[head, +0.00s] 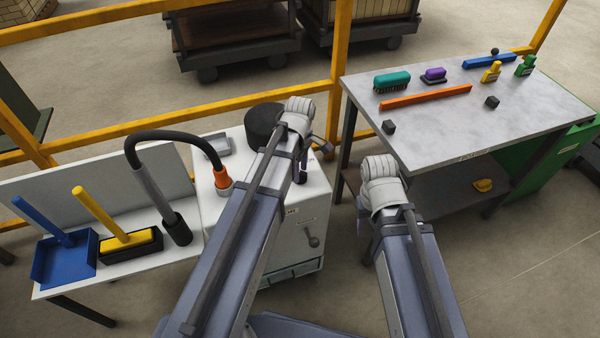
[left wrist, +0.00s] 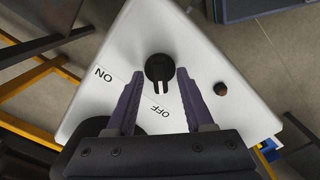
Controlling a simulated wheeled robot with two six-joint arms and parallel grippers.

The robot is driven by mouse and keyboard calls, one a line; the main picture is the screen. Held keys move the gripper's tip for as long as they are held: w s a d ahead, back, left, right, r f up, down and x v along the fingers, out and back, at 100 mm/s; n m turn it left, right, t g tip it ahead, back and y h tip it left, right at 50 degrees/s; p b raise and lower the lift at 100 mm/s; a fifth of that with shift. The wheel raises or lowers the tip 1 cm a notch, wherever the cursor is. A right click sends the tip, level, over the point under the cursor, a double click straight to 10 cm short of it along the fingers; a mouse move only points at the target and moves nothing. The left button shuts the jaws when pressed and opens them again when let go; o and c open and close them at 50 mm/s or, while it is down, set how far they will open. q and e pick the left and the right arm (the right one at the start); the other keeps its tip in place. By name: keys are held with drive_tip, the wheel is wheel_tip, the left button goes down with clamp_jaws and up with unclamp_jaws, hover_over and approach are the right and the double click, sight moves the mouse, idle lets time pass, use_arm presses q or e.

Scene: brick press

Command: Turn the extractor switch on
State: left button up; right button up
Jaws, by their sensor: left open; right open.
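The extractor is the white cabinet (head: 283,238) with a black drum on top and a hose rising from it. In the left wrist view, its white panel (left wrist: 150,28) carries a round black switch (left wrist: 159,68). The switch's pointer faces the OFF label (left wrist: 160,112); the ON label (left wrist: 104,75) is off to the left. My left gripper (left wrist: 183,72) is open and empty, its fingers pointing at the panel on either side of the pointer; I cannot tell whether they touch it.
A small brown knob (left wrist: 221,89) sits right of the switch. The black hose (head: 165,137) arches left of my left arm. A blue dustpan (head: 62,258) and yellow-handled brush (head: 130,243) lie on the left table. Several brushes and small parts rest on the grey workbench (head: 450,134). Yellow rails run behind.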

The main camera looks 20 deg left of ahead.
use_arm(q)
clamp_jaws()
idle(0.4)
